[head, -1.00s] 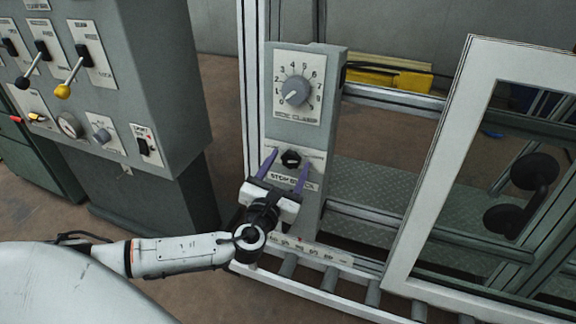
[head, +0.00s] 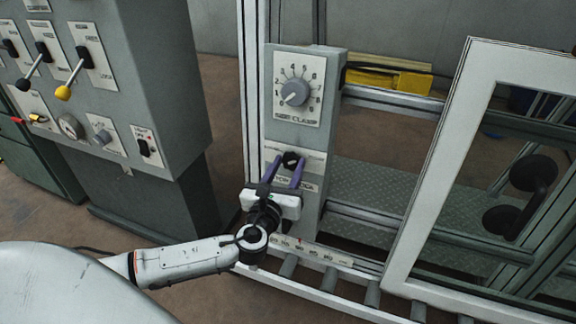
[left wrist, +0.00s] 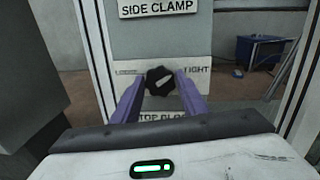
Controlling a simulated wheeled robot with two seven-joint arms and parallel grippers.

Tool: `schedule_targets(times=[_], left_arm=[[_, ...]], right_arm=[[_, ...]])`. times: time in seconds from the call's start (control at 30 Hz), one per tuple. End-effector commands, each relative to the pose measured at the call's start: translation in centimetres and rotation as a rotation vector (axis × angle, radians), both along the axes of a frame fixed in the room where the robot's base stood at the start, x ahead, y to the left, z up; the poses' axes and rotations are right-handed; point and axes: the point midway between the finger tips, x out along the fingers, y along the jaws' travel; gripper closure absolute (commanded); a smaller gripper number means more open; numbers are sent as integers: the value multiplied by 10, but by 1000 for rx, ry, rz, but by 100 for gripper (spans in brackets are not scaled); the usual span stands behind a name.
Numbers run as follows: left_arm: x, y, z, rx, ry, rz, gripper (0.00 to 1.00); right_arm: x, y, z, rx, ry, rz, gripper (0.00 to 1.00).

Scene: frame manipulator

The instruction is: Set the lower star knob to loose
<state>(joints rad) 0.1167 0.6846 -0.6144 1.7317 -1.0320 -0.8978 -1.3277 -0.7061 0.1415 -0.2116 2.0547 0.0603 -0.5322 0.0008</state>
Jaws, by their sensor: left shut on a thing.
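The lower star knob (head: 291,160) is black and lobed, on the grey post below the side clamp dial (head: 294,92). In the left wrist view the star knob (left wrist: 160,81) sits between LOOSE on the left and TIGHT on the right, with a pale pointer mark slanting to the upper right. My left gripper (head: 284,170) has purple fingers on both sides of the knob. In the left wrist view the left gripper (left wrist: 160,88) is shut on it, covering parts of the label. My right gripper is not in view.
A grey control cabinet (head: 160,80) with levers and switches stands to the left. A white-framed panel (head: 425,160) stands to the right. Rollers (head: 330,279) run below the post. A yellow object (head: 395,80) lies behind.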

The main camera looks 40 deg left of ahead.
Motion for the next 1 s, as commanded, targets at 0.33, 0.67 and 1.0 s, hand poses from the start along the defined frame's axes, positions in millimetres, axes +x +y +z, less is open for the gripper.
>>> schedule_targets(times=[0.33, 0.67, 1.0], left_arm=[[0, 1, 1, -323, -77, 38, 83], [-1, 1, 1, -628, -150, 71, 83], [-1, 3, 1, -940, -225, 105, 83]], right_arm=[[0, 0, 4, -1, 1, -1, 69], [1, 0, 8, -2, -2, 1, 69], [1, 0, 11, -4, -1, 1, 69]])
